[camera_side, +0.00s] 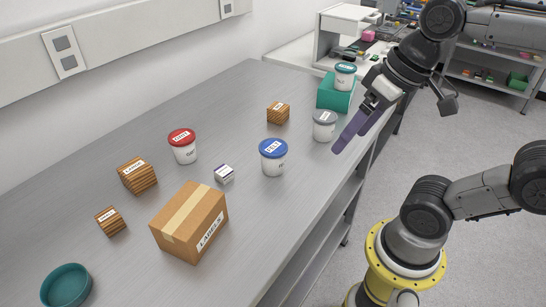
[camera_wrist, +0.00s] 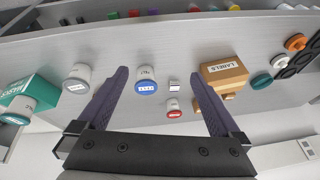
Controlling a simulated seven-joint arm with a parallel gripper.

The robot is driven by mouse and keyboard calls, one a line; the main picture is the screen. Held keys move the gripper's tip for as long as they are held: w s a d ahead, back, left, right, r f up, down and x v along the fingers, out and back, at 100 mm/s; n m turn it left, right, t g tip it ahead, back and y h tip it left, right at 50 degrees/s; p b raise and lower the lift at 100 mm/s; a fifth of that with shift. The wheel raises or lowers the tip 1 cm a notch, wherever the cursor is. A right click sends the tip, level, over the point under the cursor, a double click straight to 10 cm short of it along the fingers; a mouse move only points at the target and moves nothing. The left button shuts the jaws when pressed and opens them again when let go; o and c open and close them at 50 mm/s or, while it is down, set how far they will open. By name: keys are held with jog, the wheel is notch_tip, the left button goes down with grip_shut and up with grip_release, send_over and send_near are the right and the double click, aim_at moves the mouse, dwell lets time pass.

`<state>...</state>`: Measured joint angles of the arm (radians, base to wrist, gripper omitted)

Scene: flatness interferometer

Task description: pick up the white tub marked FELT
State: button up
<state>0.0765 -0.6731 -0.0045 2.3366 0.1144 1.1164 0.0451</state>
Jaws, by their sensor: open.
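The white tub with a blue lid (camera_side: 273,163) stands upright on the grey bench, right of the middle; its lid label appears to read FELT. It also shows in the wrist view (camera_wrist: 146,78), between the two fingers in the picture but not touched. My gripper (camera_side: 345,140) has purple fingers and hangs above the bench's right edge, to the right of the tub and apart from it. In the wrist view my gripper (camera_wrist: 160,75) is open with nothing between its fingers.
A grey-lidded tub (camera_side: 324,126) stands between the blue-lidded tub and my gripper. A teal-lidded tub (camera_side: 345,78) sits on a green box (camera_side: 330,94). A red-lidded tub (camera_side: 183,147), small white box (camera_side: 224,173), LABELS carton (camera_side: 190,222) and wooden blocks (camera_side: 137,175) stand left.

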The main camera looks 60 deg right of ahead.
jog(key=w+a+f+m+g+y, duration=0.15)
jog(key=w+a+m+y, duration=0.25)
jog(key=w+m+y, duration=0.7)
jog(key=w+d+r+m+t, duration=0.2)
jog(key=w+d+m+t, duration=0.2)
jog(key=d+m+t, duration=0.85)
jog(key=m+g, duration=0.2)
send_near(260, 148)
jog(key=shift+d+f, duration=0.1)
jog(key=shift+d, duration=0.1)
jog(key=shift+w+a+f, duration=0.1)
jog(key=shift+a+f, duration=0.05)
jog(key=shift+x, duration=3.6)
